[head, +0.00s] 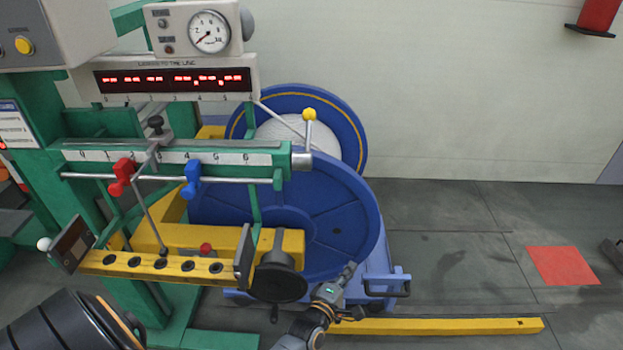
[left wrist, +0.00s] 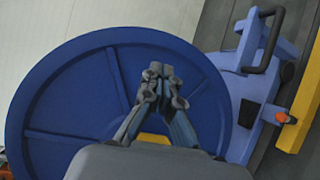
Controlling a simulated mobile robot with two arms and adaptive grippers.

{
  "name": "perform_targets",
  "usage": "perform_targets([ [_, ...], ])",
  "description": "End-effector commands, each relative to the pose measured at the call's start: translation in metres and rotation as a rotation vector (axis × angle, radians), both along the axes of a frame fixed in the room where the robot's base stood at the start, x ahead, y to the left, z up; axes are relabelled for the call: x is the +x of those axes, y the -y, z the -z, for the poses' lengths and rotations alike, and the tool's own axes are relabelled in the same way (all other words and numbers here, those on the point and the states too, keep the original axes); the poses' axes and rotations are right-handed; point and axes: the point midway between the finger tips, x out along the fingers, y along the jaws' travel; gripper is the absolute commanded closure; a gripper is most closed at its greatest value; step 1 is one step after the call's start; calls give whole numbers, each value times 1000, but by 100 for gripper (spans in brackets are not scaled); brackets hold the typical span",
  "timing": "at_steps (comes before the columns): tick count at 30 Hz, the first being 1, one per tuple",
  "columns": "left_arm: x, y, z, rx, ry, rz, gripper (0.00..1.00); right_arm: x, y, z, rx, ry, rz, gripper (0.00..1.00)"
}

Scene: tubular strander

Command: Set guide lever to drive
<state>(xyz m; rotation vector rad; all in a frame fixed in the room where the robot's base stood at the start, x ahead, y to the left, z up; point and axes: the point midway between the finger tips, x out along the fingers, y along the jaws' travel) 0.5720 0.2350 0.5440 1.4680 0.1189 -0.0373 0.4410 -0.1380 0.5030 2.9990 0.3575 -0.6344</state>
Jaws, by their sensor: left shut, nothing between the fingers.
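A short lever with a yellow knob (head: 309,114) stands nearly upright at the right end of the green guide rail (head: 215,158); no label names it as the guide lever. My left gripper (head: 349,269) is low, right of the black handwheel, well below the yellow-knobbed lever and apart from it. In the left wrist view its fingers (left wrist: 161,75) are closed together and empty, in front of the big blue reel. The yellow-knobbed lever is not in the left wrist view. My right gripper is in neither view.
The blue reel (head: 345,225) stands behind the rail. A black handwheel (head: 279,277) juts out beside the yellow bar. Red (head: 122,177) and blue (head: 192,178) stops sit on the rod. A yellow floor beam (head: 450,326) lies right; the floor beyond is mostly clear.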

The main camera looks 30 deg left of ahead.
Motion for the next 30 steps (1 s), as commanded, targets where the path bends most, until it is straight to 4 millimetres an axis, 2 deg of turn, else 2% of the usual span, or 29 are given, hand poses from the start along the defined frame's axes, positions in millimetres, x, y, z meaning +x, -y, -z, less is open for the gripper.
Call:
perform_targets([
  [1,20,-10,-17,-163,147,-44,100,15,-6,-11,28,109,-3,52],
  [4,38,-34,-87,-509,435,-82,100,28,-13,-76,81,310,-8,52],
  [6,35,-51,-130,-730,621,-66,100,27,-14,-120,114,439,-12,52],
  [9,21,-72,-179,-990,842,-6,100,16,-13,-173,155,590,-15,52],
  [12,4,-87,-211,-1174,998,68,100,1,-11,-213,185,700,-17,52],
  [15,-8,-96,-229,-1284,1087,124,100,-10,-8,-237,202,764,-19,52],
  [18,-14,-100,-239,-1330,1124,152,100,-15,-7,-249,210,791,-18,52],
  [30,-12,-102,-243,-1334,1126,154,100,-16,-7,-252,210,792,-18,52],
])
